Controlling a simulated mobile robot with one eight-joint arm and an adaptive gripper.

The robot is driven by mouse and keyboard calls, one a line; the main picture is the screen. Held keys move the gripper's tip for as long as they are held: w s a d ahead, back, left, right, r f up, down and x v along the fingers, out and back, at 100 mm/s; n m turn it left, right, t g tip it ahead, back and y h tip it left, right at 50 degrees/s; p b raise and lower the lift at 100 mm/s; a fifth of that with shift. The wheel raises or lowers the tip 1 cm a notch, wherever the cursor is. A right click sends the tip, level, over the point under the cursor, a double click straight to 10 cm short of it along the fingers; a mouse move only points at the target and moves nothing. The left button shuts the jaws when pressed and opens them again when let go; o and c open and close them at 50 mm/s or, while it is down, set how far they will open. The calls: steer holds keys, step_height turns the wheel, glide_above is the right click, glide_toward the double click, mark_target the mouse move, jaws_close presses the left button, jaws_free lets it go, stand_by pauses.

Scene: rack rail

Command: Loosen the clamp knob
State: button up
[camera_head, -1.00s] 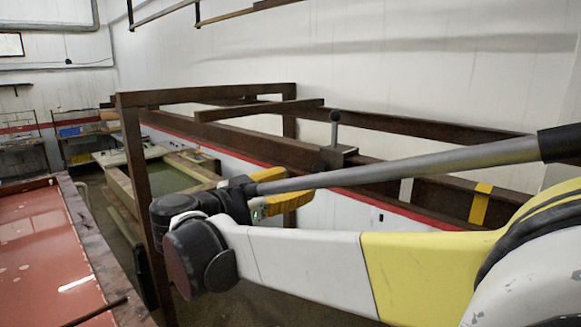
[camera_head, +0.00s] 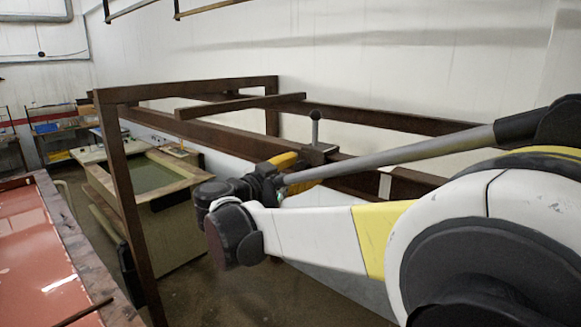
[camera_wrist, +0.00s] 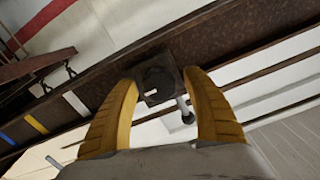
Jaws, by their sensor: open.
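The clamp (camera_head: 318,150) is a dark block on the brown rail, with an upright grey post and ball end on top. In the wrist view, the clamp (camera_wrist: 172,64) shows a round dark knob (camera_wrist: 157,84) on its near face. The ball-ended post (camera_wrist: 185,108) slants out beside the knob. My gripper (camera_wrist: 161,80) is open, its yellow fingers to either side of the clamp and knob. Whether they touch it I cannot tell. In the head view, my gripper (camera_head: 288,160) is right beside the clamp, partly hidden behind my arm.
The brown rail (camera_head: 225,138) runs along the white wall, with a crossbeam (camera_head: 240,106) above it. A frame post (camera_head: 128,205) stands at the left. A red-topped table (camera_head: 25,240) is in the left foreground. Open floor lies below the rail.

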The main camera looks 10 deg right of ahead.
steer(key=c, duration=1.2)
